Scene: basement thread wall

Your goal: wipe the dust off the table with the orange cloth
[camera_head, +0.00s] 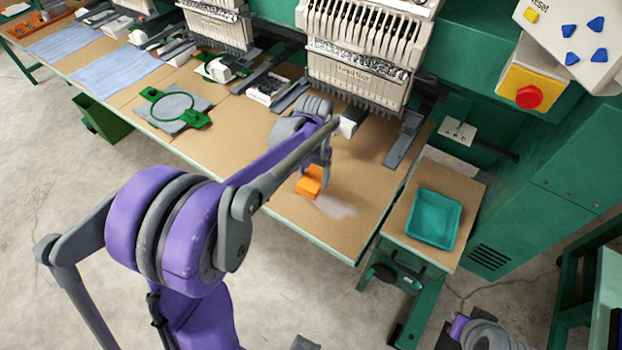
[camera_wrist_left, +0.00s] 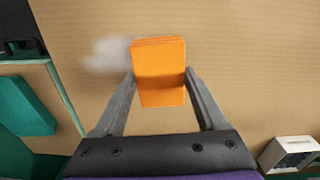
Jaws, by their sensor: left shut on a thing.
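The orange cloth (camera_head: 309,182) is a folded block held in my left gripper (camera_head: 316,174), over the brown table (camera_head: 290,207) in front of an embroidery machine. In the left wrist view the cloth (camera_wrist_left: 160,72) sits between the two grey fingers of the left gripper (camera_wrist_left: 160,92), which are shut on it. I cannot tell whether the cloth touches the table. The pale dust patch (camera_head: 334,207) lies just beside the cloth, to its lower right in the head view. The dust (camera_wrist_left: 106,53) is left of the cloth in the wrist view. My right gripper is not in view.
A teal tray (camera_head: 434,218) stands on a small side table to the right. A green embroidery hoop (camera_head: 173,107) with grey fabric lies to the left. The embroidery machine heads (camera_head: 362,50) overhang the table's back. A red button (camera_head: 529,97) is at upper right.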

